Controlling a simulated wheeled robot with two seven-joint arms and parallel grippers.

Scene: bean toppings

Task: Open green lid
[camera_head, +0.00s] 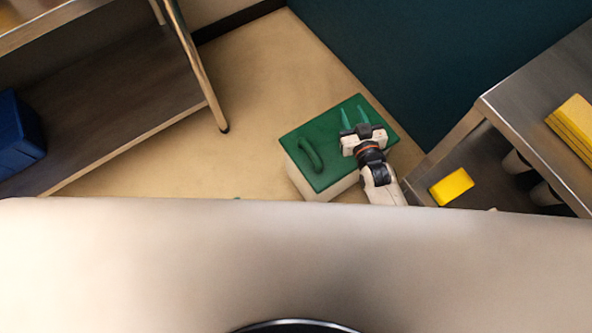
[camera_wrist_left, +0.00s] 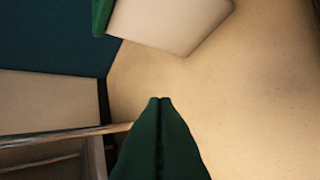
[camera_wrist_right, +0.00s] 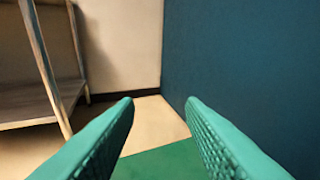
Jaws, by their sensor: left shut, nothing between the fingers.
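The green lid (camera_head: 318,172) lies closed on a white box (camera_head: 297,180) on the floor, with a raised green handle (camera_head: 311,154) near its left end. My right gripper (camera_head: 354,116) is open and empty over the lid's right part, apart from the handle. In the right wrist view the lid (camera_wrist_right: 160,162) shows below and between its spread fingers. My left gripper (camera_wrist_left: 160,100) is shut and empty, with bare floor beyond its tips. The left wrist view shows the white box (camera_wrist_left: 170,22) and a sliver of the lid (camera_wrist_left: 102,16) at its top.
A metal shelf on the right (camera_head: 500,100) holds yellow blocks (camera_head: 574,122), with another yellow block (camera_head: 452,187) lower down. A shelf unit (camera_head: 110,100) and a blue bin (camera_head: 18,134) stand at left. A dark teal wall (camera_head: 430,60) rises behind the box. Floor left of the box is clear.

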